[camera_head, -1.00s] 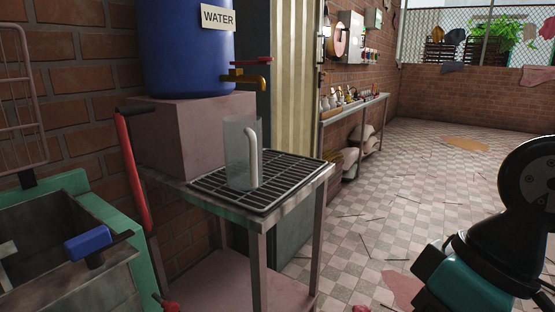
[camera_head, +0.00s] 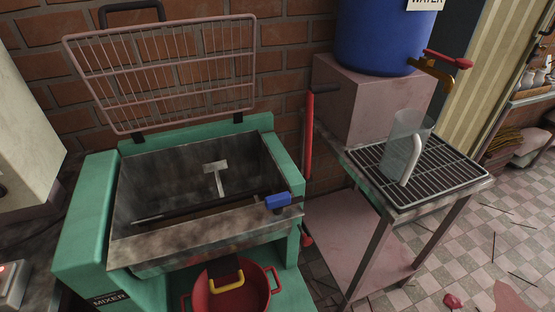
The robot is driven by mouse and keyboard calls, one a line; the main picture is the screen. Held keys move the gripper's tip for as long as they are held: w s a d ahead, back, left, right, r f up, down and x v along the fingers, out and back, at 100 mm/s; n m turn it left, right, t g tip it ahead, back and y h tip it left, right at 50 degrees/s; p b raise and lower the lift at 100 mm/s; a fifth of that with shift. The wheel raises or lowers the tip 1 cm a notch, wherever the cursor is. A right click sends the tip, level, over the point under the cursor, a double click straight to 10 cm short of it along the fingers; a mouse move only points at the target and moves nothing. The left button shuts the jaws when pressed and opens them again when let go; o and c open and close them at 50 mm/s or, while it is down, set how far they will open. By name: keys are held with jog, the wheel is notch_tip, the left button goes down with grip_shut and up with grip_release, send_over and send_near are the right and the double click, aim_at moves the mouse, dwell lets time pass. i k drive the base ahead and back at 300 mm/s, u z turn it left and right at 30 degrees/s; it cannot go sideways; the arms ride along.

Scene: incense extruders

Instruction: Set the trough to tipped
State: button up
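The trough (camera_head: 190,243) is a stained grey metal basin set in a green mixer frame (camera_head: 85,240) at the left of the head view. It looks upright, its open top facing up, with a paddle (camera_head: 217,175) and a dark bar inside. A blue grip (camera_head: 278,202) sits at its front right corner. A red-handled lever (camera_head: 309,145) stands upright just right of the frame. The wire guard (camera_head: 165,75) above the trough is raised against the brick wall. My gripper is not in view.
A red pot (camera_head: 240,295) with a yellow handle sits below the trough. To the right, a metal stand (camera_head: 375,240) holds a clear pitcher (camera_head: 405,150) on a drain grate, beside a blue water barrel (camera_head: 385,35). Tiled floor at the right has thin sticks scattered on it.

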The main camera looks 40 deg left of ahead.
aim_at(162, 180)
jog(key=u, duration=2.5)
jog(key=i, duration=0.55)
jog(key=z, duration=1.3)
jog(key=i, duration=0.5)
jog(key=z, duration=0.05)
